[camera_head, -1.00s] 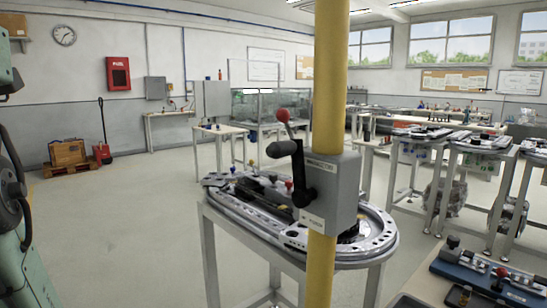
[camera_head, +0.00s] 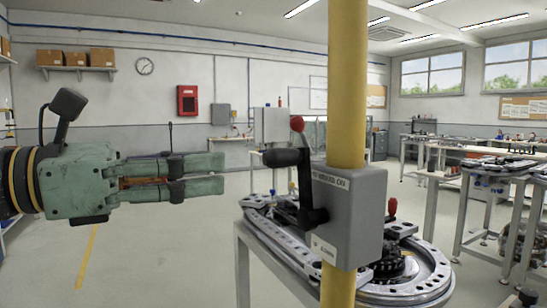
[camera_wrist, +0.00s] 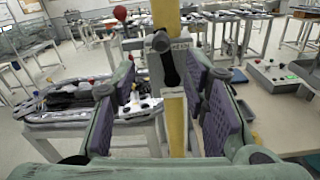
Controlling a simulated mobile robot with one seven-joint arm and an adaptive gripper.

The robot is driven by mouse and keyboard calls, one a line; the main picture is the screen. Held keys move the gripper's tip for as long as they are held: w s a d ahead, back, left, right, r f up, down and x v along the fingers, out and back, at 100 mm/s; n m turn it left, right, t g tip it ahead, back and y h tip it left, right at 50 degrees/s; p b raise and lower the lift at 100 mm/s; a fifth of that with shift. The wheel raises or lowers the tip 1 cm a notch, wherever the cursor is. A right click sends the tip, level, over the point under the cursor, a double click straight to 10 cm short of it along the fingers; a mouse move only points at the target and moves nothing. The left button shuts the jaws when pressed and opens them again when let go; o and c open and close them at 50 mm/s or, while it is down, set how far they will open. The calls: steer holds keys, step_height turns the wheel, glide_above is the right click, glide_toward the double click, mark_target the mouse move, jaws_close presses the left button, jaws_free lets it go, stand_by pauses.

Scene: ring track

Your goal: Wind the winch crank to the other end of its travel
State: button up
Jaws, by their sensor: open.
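The winch is a grey box (camera_head: 350,212) on a yellow post (camera_head: 346,90). Its black crank arm (camera_head: 307,185) rises from a hub on the box's left face. A thick black handle (camera_head: 284,157) sticks out to the left near the arm's top, with a red ball (camera_head: 297,123) above. My gripper (camera_head: 222,174) is open and empty, left of the handle and apart from it, pointing right. In the wrist view the crank arm (camera_wrist: 170,70) and handle (camera_wrist: 160,42) show between the spread purple-padded fingers, beyond them; the red ball (camera_wrist: 120,13) is at upper left.
A ring track (camera_head: 270,232) on a metal-legged table stands behind and below the winch. A red-knobbed lever (camera_head: 391,208) rises from it. Other benches (camera_head: 490,165) stand at right. The floor (camera_head: 150,250) below my gripper is clear.

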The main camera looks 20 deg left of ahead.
mark_target(265, 160)
steer(key=p+x, duration=0.2)
steer(key=x, duration=0.8)
steer(key=shift+d, duration=0.1)
steer(key=shift+c, duration=0.3)
jaws_close()
